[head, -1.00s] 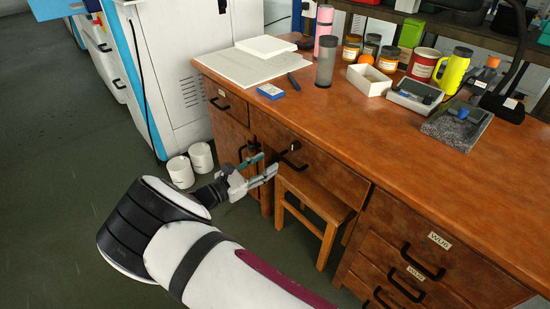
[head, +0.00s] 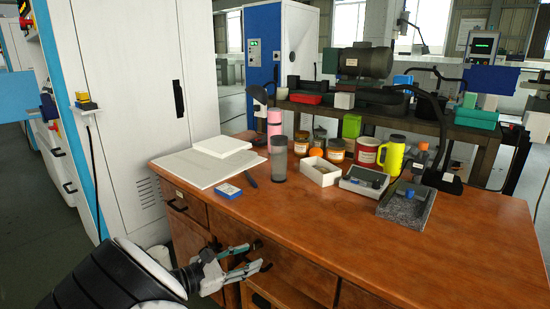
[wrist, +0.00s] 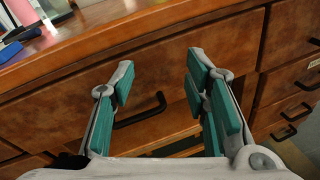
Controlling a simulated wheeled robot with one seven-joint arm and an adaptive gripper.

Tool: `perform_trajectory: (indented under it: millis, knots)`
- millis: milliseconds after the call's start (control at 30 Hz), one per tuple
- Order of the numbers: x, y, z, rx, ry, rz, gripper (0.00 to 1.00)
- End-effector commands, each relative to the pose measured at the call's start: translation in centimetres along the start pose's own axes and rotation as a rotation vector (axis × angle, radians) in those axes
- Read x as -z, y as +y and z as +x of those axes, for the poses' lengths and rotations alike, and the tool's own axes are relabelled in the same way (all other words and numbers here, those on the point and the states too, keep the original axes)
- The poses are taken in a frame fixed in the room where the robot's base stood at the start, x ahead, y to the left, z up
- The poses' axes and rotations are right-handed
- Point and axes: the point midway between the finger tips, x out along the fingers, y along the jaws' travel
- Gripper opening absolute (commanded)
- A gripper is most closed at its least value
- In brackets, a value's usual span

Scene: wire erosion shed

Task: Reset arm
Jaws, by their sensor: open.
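My gripper (head: 245,262) is open and empty, in front of the wooden desk's drawer fronts at the lower middle of the head view. In the wrist view its two green-padded fingers (wrist: 160,85) stand wide apart, with a drawer front (wrist: 150,60) beyond them. A dark drawer handle (wrist: 140,112) shows between the fingers; I cannot tell whether they touch it. My arm enters from the lower left of the head view.
The wooden desk (head: 400,250) carries white boards (head: 210,165), a grey cup (head: 278,160), a yellow bottle (head: 393,157), a white box (head: 321,171) and a stone block (head: 407,203). A white cabinet (head: 140,60) stands at left.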

Motion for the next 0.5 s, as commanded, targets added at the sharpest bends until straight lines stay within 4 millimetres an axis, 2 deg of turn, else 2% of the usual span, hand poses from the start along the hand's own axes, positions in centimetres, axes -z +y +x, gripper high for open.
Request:
perform_trajectory:
  millis: [33,200,333,500]
  knots:
    - [-2.3,-0.8,1.6,0.075,0.029,0.049,0.42]
    - [-8.2,-4.3,5.2,0.301,0.116,0.195,0.42]
    - [-12.4,-7.6,7.1,0.464,0.177,0.312,0.42]
    - [-17.7,-12.3,8.6,0.664,0.251,0.470,0.42]
